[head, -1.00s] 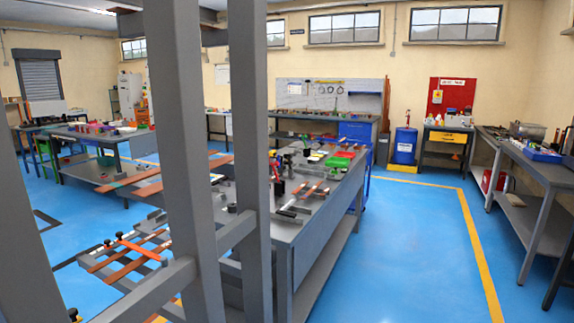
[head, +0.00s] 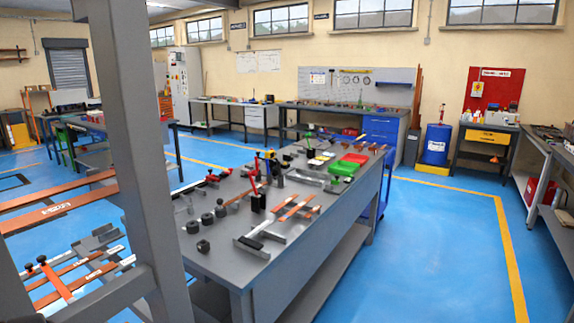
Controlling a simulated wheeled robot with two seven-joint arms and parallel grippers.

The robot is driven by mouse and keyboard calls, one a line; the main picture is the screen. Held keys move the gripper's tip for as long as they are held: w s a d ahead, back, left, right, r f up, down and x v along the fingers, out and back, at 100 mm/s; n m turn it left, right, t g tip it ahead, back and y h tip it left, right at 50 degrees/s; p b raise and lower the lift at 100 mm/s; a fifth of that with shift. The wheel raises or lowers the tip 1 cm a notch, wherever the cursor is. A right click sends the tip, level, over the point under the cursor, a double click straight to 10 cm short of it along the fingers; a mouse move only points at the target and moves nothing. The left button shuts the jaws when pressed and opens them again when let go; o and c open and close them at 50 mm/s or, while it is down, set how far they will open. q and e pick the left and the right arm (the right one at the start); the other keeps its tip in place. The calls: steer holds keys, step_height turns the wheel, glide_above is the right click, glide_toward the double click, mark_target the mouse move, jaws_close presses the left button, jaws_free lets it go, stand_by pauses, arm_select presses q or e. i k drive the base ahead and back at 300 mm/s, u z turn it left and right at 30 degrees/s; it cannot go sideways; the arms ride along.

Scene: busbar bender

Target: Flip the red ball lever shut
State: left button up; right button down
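A red upright lever-like part (head: 253,183) stands on a black block on the grey workbench (head: 220,258) in the middle of the head view. Another small red part (head: 212,178) sits farther left on the same bench. Both are small, and I cannot tell which is the red ball lever or whether a lever is open or shut. Neither of my grippers shows.
A grey post (head: 138,130) stands close on the left, with copper bars (head: 55,208) behind it. The bench holds black cylinders (head: 220,208), copper strips (head: 295,207), and green (head: 343,167) and red bins (head: 354,158). Blue floor (head: 430,255) is clear on the right.

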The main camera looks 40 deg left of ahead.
mark_target(254, 173)
steer(key=u, duration=0.55)
steer(key=i, duration=1.55)
steer(key=u, duration=1.7)
steer(key=i, duration=0.5)
steer(key=u, duration=0.4)
